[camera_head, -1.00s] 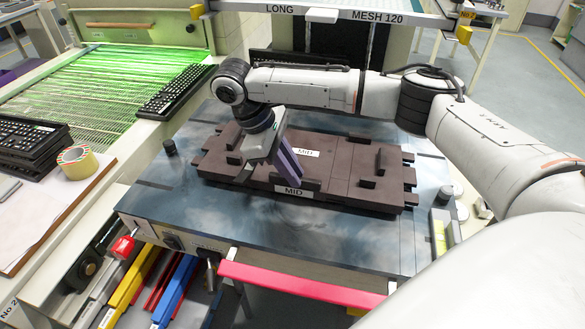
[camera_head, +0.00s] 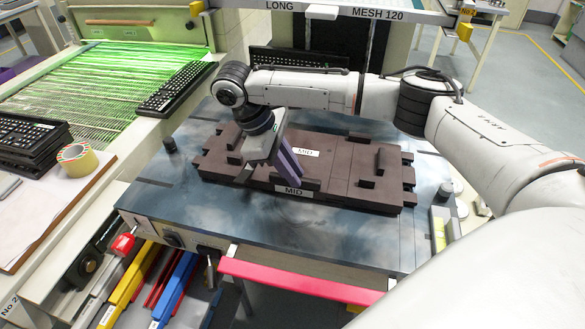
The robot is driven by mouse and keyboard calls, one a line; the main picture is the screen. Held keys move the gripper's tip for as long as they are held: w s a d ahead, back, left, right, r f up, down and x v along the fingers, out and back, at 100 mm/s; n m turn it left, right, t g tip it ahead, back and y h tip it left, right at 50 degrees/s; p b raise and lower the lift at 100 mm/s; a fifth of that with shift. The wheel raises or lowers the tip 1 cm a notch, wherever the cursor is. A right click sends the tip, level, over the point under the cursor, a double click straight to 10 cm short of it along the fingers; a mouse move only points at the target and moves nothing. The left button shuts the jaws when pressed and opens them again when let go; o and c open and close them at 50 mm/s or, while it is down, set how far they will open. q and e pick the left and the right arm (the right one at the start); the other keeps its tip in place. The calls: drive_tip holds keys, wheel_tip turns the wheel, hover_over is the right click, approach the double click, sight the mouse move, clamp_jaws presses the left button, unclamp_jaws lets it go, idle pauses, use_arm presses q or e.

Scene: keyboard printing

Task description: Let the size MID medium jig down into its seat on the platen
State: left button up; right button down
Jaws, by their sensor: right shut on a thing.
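The dark brown MID jig (camera_head: 335,170) lies flat over the middle of the blue-grey platen (camera_head: 200,225). It carries two white MID labels, one on its top and one on its front edge. My right gripper (camera_head: 282,172) reaches in from the right and is shut on the jig, left of its middle. The gripper hides part of the jig there. I cannot tell whether the jig's underside touches the platen or fits in its seat. My left gripper does not show.
A dark post (camera_head: 168,146) stands at the platen's left corner. A red bar (camera_head: 300,282) runs along the front. A keyboard (camera_head: 176,88) lies by the green-lit conveyor (camera_head: 110,85). A tape roll (camera_head: 77,160) and stacked keyboards (camera_head: 30,140) are at left. The front of the platen is clear.

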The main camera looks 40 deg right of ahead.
drive_tip(key=shift+w+f, duration=0.1)
drive_tip(key=shift+f, duration=0.1)
idle(0.6)
drive_tip(key=c, duration=1.7)
unclamp_jaws()
drive_tip(key=shift+c, duration=0.2)
drive_tip(key=shift+o, duration=0.4)
drive_tip(key=shift+f, duration=0.1)
drive_tip(key=shift+r, duration=3.55)
